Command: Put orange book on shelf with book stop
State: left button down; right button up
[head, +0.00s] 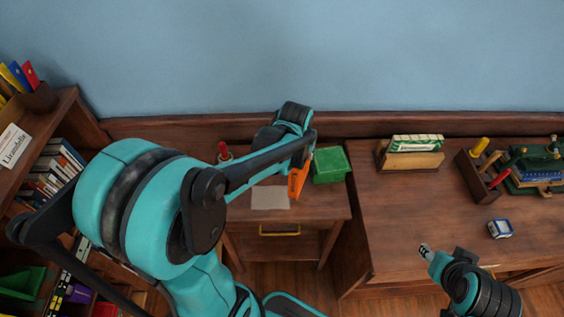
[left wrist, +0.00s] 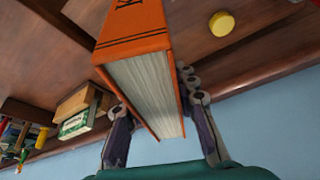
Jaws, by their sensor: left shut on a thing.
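The orange book (head: 297,183) is held upright by my left gripper (head: 303,160) above the small wooden side table (head: 335,205). In the left wrist view the orange book (left wrist: 135,30) shows its cover and white page edges between the two fingers of my left gripper (left wrist: 160,125). A wooden bookcase (head: 92,128) with several books stands at the left. Its lower part is partly hidden by my left arm. I cannot make out a book stop. My right gripper (head: 425,251) is over the desk's front edge, apart from any object; its jaws are too small to read.
A green box (head: 331,165) and a paper sheet (head: 270,197) are on the side table. The desk (head: 400,220) holds a letter holder (head: 412,160), a wooden pen box (head: 478,180) and a small blue-white device (head: 500,229). The desk's middle is clear.

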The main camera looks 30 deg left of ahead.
pick_arm(q)
jog(key=w+a+f+b, duration=0.1)
jog(key=a+f+b, duration=0.2)
jog(key=a+f, duration=0.6)
jog(key=shift+f+b, duration=0.15)
jog(key=shift+b, duration=0.25)
jog(key=shift+f, duration=0.2)
jog(key=c, duration=1.2)
grip_release()
jog(key=shift+r, duration=0.1)
